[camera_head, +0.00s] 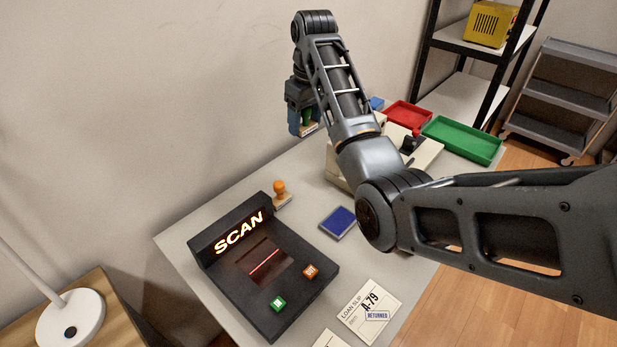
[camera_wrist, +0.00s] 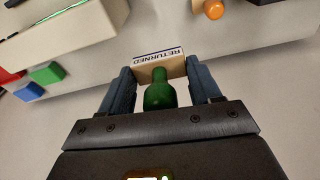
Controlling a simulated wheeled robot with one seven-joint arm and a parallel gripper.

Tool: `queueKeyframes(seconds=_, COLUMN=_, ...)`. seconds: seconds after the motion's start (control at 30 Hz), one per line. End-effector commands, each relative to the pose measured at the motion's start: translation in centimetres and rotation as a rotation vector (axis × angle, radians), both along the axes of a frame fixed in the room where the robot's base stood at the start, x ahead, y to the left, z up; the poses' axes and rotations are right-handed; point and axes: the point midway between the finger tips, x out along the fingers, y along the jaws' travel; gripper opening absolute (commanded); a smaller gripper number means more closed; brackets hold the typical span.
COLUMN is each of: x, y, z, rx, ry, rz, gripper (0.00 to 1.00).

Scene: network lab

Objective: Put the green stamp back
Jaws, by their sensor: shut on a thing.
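My gripper (camera_head: 304,122) is raised above the far left part of the table, near the wall. It is shut on the green stamp (camera_head: 307,117), which has a green handle and a wooden block. In the wrist view the green stamp (camera_wrist: 160,92) sits between the two fingers, and its block face reads RETURNED. A blue ink pad (camera_head: 338,223) lies on the table right of the scanner. An orange-handled stamp (camera_head: 281,193) stands on the table behind the scanner; its orange knob also shows in the wrist view (camera_wrist: 214,9).
The black scanner (camera_head: 264,262) has a green and an orange button. A red tray (camera_head: 407,115) and a green tray (camera_head: 463,140) are at the far right. My arm hides part of a beige device (camera_head: 424,152).

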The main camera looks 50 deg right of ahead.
Motion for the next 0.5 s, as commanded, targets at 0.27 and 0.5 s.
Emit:
queueKeyframes(seconds=0.27, x=-0.2, y=0.1, z=-6.4, rx=0.002, ry=0.006, rz=0.0, gripper=0.43)
queueKeyframes(seconds=0.5, x=-0.1, y=0.0, z=-11.6, rx=0.002, ry=0.004, rz=0.0, gripper=0.43)
